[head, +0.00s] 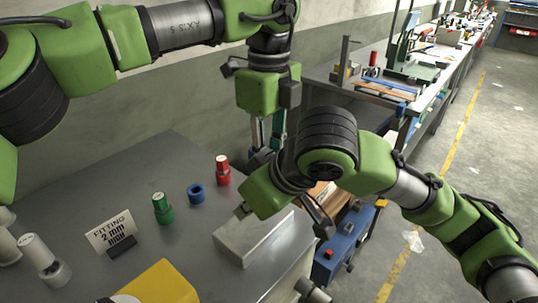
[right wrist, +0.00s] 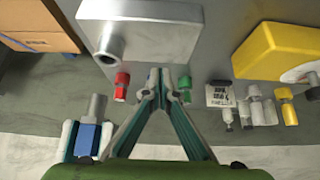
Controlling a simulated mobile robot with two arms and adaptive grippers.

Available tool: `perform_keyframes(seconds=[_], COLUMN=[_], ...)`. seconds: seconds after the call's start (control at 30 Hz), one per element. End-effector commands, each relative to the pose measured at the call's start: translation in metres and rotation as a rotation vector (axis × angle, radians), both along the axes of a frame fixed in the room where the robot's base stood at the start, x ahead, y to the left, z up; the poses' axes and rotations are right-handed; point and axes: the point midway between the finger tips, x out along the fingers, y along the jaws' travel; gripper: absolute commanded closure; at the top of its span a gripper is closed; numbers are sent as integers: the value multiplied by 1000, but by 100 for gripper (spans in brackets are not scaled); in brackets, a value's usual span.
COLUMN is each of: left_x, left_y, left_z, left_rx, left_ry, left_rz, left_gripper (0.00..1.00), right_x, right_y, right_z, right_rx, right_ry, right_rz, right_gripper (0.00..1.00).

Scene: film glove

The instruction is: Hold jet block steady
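A pale grey metal block (head: 246,236) lies near the right end of the grey table. In the right wrist view the block (right wrist: 178,40) shows a round nozzle-like fitting on it. My right gripper (right wrist: 160,78) has its fingertips together at the block's near edge, with nothing visible between them; I cannot tell whether they touch it. My left gripper (head: 266,135) points down behind the block. In the right wrist view my left gripper's fingers flank a blue part (right wrist: 88,138) with a grey stem and appear closed on it.
Red (head: 222,170) and green (head: 162,208) fittings and a blue ring (head: 195,193) stand on the table. A sign (head: 110,231), white fittings (head: 45,258) and a yellow object (head: 160,284) stand left. A blue box (head: 343,243) is beyond the table's right edge.

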Motion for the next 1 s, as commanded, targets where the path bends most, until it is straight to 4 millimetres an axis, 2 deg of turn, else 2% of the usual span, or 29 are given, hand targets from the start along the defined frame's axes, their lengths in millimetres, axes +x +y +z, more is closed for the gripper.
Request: perform_keyframes(seconds=[0.47, 1.0], left_x=[0, 0], left_y=[0, 0], left_z=[0, 0], left_rx=[0, 0], left_ry=[0, 0], left_rz=[0, 0], left_gripper=[100, 100], right_x=[0, 0], right_y=[0, 0], right_z=[-1, -16], right_rx=[0, -1], right_ry=[0, 1], right_rz=[0, 0], right_gripper=[100, 100])
